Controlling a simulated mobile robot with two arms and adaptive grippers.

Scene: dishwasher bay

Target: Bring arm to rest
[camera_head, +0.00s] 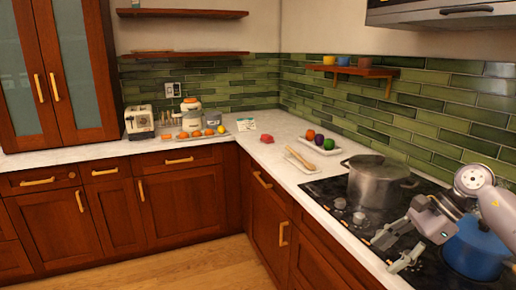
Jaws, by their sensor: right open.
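My right arm comes in from the right edge, over the black cooktop (330,193). My right gripper (389,253) is open and empty, its two fingers spread apart and pointing left near the cooktop's front edge. I cannot tell how high the gripper is above the cooktop. My left arm and gripper are not in view.
A toaster (139,122) and a juicer (191,115) stand at the back left. The wooden floor (200,270) is clear. A hood (430,12) hangs above.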

